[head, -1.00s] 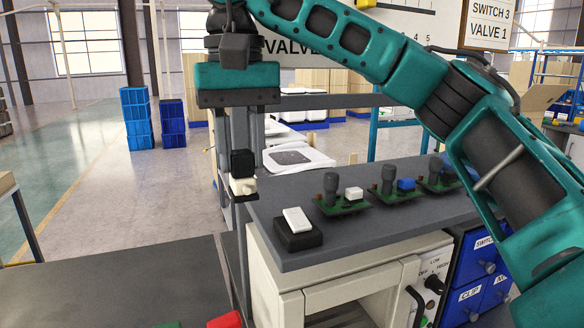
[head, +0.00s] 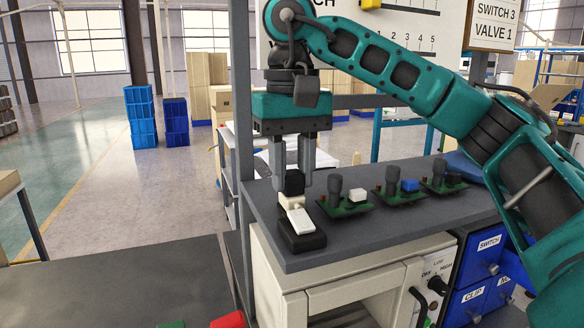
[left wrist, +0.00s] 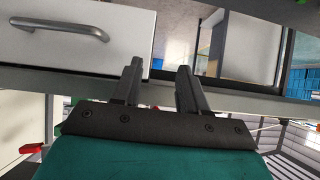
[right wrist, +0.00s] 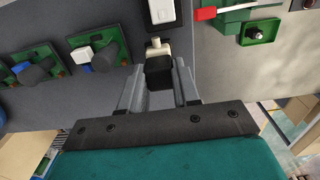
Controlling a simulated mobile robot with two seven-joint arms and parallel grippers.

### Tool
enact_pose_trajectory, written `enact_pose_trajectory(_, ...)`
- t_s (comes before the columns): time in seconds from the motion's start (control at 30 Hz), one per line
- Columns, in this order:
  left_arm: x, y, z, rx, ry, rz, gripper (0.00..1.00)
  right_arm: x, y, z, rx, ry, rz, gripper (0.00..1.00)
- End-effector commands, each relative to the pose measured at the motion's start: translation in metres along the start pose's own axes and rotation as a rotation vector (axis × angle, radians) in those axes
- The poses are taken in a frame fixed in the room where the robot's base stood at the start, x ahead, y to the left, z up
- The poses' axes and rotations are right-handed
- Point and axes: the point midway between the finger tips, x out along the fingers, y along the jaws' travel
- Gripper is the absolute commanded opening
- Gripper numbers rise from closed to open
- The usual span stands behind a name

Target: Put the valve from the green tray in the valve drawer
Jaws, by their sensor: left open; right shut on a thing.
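The valve (head: 293,182), a small part with a black block on a cream body, is held between the fingers of my right gripper (head: 305,180). It is just above or against a black block with a white top (head: 300,222); I cannot tell if they touch. The right wrist view shows the valve (right wrist: 158,72) between the fingers. My left gripper (left wrist: 160,80) is open and empty, near a light drawer front with a metal handle. Part of a green tray (right wrist: 240,18) shows in the right wrist view. Blue drawers (head: 489,243) read SWITCH and CLIP; no VALVE drawer label is visible.
Several green boards with dark knobs (head: 345,203) stand along the grey bench (head: 370,240). A grey post rises at the bench's left end. A red part (head: 228,320) shows at the bottom edge. My right arm covers some of the drawers.

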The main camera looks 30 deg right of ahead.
Motion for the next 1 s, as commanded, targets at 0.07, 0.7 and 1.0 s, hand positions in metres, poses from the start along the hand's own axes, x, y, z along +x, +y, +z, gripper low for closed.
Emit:
enact_pose_trajectory(0.07,0.0,0.0,0.0,0.0,0.0,0.0,0.43,0.0,0.0,0.0,0.0,0.0,0.0,0.0)
enact_pose_trajectory(0.7,-0.002,0.001,0.006,-0.002,-0.009,0.0,0.43,0.003,0.0,0.0,0.0,-0.001,0.0,0.57)
enact_pose_trajectory(1.0,-0.002,0.001,0.004,-0.002,-0.009,0.0,0.43,-0.019,0.0,-0.001,0.0,0.004,0.0,0.57)
